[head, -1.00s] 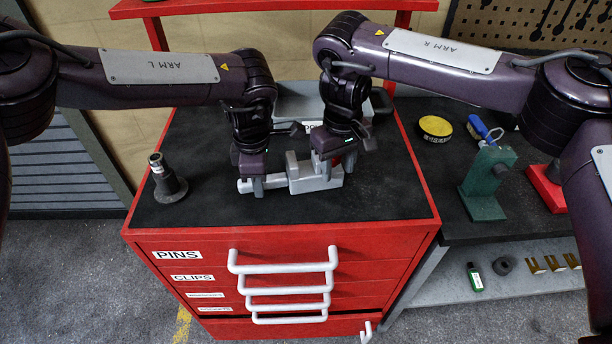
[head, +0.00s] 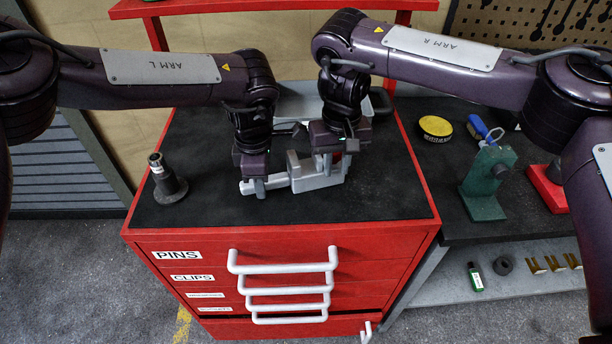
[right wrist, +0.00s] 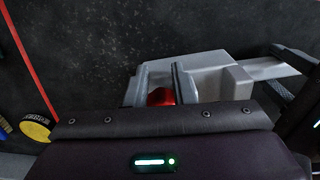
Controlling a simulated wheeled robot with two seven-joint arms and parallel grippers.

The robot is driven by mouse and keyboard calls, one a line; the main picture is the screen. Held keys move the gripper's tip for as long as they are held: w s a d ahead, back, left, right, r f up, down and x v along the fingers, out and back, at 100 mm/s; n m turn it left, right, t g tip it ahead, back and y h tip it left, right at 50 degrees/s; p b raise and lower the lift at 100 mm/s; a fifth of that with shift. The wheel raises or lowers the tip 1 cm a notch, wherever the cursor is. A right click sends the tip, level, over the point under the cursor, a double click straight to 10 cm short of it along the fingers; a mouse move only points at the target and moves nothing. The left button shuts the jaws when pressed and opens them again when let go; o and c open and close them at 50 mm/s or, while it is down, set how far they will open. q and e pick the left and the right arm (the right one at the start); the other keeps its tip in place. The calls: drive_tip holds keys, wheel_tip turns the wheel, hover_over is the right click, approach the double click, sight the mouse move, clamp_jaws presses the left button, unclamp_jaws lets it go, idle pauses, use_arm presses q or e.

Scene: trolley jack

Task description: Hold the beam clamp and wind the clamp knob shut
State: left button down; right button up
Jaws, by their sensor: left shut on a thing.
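The grey beam clamp (head: 316,183) is on the black top of the red cabinet, its right end a little further back than its left. My left gripper (head: 259,188) is shut on the clamp's left bar. My right gripper (head: 332,170) is over the clamp's right end. In the right wrist view, the red clamp knob (right wrist: 161,97) lies between the two spread fingers of my right gripper (right wrist: 160,82), with the grey clamp body (right wrist: 205,68) beside it. Any gap between fingers and knob is too small to judge.
A dark stand with a metal top (head: 166,180) is on the cabinet's left side. A grey tray (head: 295,107) lies behind the grippers. On the right bench are a yellow round tin (head: 435,126), a blue-handled brush (head: 479,126) and a green stand (head: 488,180). The cabinet's front mat is clear.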

wheel_tip(320, 180, up, 12)
drive_tip(key=shift+f, duration=0.15)
idle(0.4)
